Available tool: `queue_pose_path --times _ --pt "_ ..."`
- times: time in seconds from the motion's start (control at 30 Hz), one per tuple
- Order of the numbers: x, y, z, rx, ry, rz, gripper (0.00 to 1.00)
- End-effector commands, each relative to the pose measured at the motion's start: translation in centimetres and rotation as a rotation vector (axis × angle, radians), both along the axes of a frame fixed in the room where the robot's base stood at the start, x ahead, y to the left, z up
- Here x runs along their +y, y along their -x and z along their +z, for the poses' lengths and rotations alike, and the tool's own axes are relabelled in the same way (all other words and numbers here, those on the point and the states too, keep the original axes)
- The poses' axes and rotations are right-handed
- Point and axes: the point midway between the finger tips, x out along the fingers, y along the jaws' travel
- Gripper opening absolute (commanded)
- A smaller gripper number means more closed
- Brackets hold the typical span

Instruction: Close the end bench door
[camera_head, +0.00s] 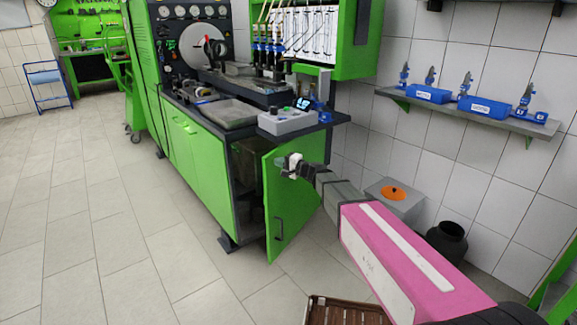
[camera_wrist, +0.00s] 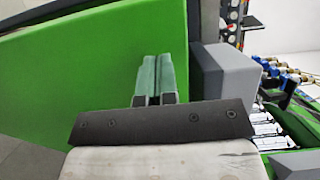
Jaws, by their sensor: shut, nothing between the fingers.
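The end bench door (camera_head: 290,200) is a green panel at the near end of the green test bench (camera_head: 192,150). It stands ajar, with a dark opening (camera_head: 247,175) showing beside it on the left. A dark handle sits low on its outer face. My gripper (camera_head: 282,163) is at the upper part of the door's outer face in the head view. In the wrist view my gripper (camera_wrist: 158,75) has its fingers together and empty, in front of the green door panel (camera_wrist: 75,75). I cannot tell whether the fingertips touch the panel.
A grey control box (camera_head: 287,121) sits on the bench top above the door. A grey box with an orange top (camera_head: 394,194) and a black pot (camera_head: 447,240) stand by the wall. A brown slatted crate (camera_head: 345,312) lies in front. The floor at left is clear.

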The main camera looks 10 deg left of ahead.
Motion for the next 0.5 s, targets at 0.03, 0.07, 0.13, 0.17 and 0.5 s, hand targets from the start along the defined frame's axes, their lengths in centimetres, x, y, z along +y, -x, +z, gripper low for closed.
queue_pose_path --times 0.03,0.07,0.13,0.17,0.5 --pt "0.48 -0.26 -0.02 0.000 0.000 0.000 0.00" --pt "0.66 -0.31 -0.02 0.000 0.000 0.000 0.00" --pt "0.96 -0.38 -0.02 0.000 0.000 0.000 0.00" --pt "1.05 -0.39 -0.02 0.000 0.000 0.000 0.00" --pt "1.14 -0.38 0.00 0.000 0.000 0.000 0.00"
